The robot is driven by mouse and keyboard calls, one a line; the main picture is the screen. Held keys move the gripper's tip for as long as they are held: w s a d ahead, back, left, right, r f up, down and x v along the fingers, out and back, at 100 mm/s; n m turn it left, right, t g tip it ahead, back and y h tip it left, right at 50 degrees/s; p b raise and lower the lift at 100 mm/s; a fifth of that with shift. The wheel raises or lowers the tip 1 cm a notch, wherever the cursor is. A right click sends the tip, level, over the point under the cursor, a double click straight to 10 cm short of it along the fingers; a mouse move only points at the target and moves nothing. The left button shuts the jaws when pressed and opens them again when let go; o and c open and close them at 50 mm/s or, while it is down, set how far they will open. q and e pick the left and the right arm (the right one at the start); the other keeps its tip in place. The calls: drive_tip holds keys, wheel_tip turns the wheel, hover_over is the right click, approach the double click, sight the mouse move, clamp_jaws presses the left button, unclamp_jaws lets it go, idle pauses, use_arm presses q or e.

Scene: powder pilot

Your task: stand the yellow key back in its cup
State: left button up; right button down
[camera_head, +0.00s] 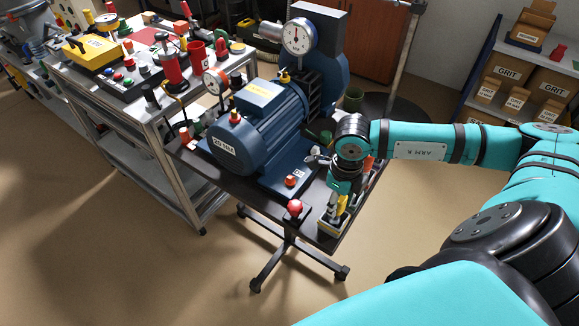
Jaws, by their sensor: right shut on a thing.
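My right gripper (338,199) points down over the front right corner of the dark stand (265,213). It is shut on the yellow key (341,205), a small yellow piece that shows between and below its fingers. Just under it is a small pale holder (330,225) with a dark inside, which may be the cup. Whether the key's lower end is inside it or just above it I cannot tell. The fingers hide part of the key. My left gripper is not in view.
A blue motor (243,133) with a dial gauge (298,37) fills most of the stand. A red knob (295,208) is left of the holder. A cluttered metal cart (172,122) stands at the left, and shelves with boxes (507,68) stand at the back right.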

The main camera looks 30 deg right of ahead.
drive_tip(key=c, duration=0.8)
unclamp_jaws()
drive_tip(key=shift+r, duration=0.1)
wheel_tip(320, 180, up, 12)
drive_tip(key=shift+f, duration=0.1)
